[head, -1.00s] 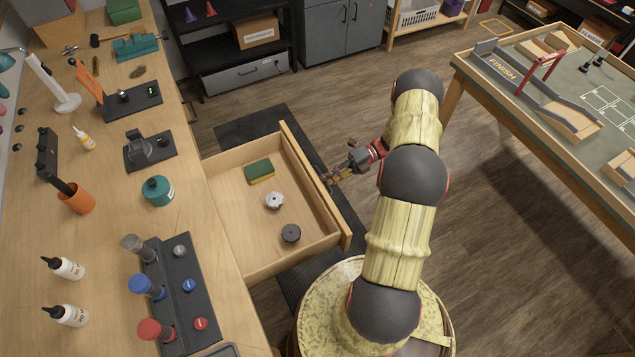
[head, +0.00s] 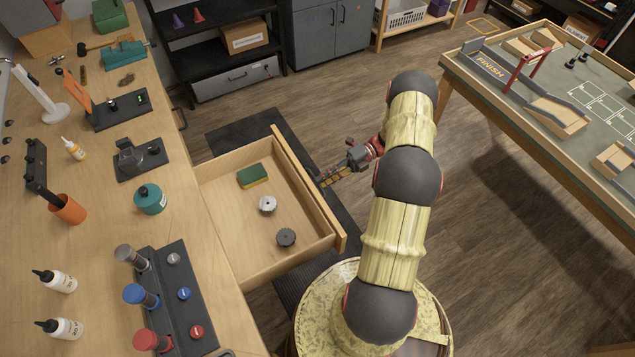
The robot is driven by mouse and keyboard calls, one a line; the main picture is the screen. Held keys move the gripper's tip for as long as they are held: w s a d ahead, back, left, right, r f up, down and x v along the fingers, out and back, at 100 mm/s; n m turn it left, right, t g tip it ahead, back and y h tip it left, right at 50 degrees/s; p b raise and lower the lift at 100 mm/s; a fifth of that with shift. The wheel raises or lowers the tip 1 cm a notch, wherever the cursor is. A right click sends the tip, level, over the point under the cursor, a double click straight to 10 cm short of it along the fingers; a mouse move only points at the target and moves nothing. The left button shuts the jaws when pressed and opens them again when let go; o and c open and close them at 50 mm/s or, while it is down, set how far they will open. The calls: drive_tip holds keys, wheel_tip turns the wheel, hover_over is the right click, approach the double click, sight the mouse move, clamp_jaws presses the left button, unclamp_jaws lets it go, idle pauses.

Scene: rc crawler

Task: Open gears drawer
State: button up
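The wooden drawer (head: 222,186) is pulled well out from the left workbench.
The workbench (head: 100,218) carries bottles, a rack with coloured knobs (head: 178,300) and small devices. A dark mat (head: 240,135) lies on the floor under the drawer. A track table (head: 530,110) stands at the right.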

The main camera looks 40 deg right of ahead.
drive_tip(key=v, duration=0.9)
drive_tip(key=shift+d, duration=0.25)
